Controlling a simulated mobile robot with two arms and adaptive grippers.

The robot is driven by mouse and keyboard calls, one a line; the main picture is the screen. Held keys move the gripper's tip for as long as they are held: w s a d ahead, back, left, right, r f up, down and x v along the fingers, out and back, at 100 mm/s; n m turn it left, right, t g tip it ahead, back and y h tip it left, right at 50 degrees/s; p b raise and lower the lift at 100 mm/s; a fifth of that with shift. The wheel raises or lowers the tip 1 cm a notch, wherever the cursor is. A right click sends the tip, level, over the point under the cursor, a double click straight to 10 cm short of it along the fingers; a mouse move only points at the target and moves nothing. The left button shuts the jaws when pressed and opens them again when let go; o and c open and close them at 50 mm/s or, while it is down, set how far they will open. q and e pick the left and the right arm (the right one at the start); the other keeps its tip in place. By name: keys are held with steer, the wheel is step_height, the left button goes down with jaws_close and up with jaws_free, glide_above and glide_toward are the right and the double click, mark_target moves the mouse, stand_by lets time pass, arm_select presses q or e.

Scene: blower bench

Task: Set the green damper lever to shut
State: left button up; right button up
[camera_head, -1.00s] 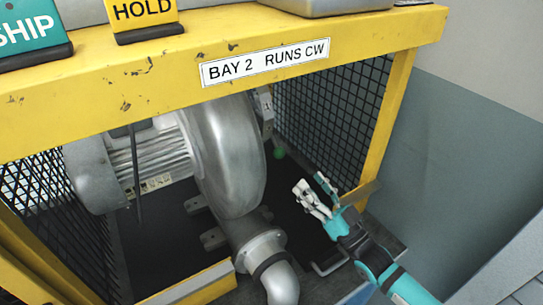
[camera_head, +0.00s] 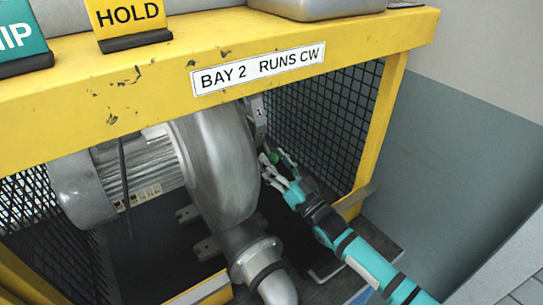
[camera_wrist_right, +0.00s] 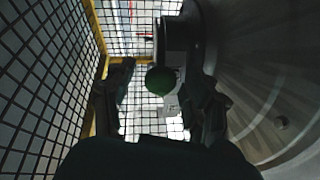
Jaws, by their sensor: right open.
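The green damper lever's round knob (camera_head: 273,158) shows in the head view beside the blower's silver housing (camera_head: 222,165), close to the right mesh wall. In the right wrist view the green knob (camera_wrist_right: 160,80) sits between the two dark fingers, with part of the lever behind it. My right gripper (camera_head: 279,168) is open, its fingertips at the knob. I cannot tell whether either finger touches it. A light plate with a small mark (camera_head: 259,116) stands above the knob. The lever's arm is mostly hidden. My left gripper is not in view.
A yellow frame (camera_head: 300,32) with a "BAY 2 RUNS CW" label spans above the opening. Black mesh (camera_head: 325,115) closes the right side. The outlet pipe (camera_head: 262,262) and its flange lie below left of my right arm. HOLD (camera_head: 128,15) and teal signs stand on top.

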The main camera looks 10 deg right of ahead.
steer(key=shift+w+a+r, duration=0.2)
steer(key=shift+w+a, duration=0.05)
steer(key=shift+w, duration=0.15)
jaws_close()
steer(key=shift+a+f, duration=0.1)
steer(key=shift+f, duration=0.15)
stand_by(0.4)
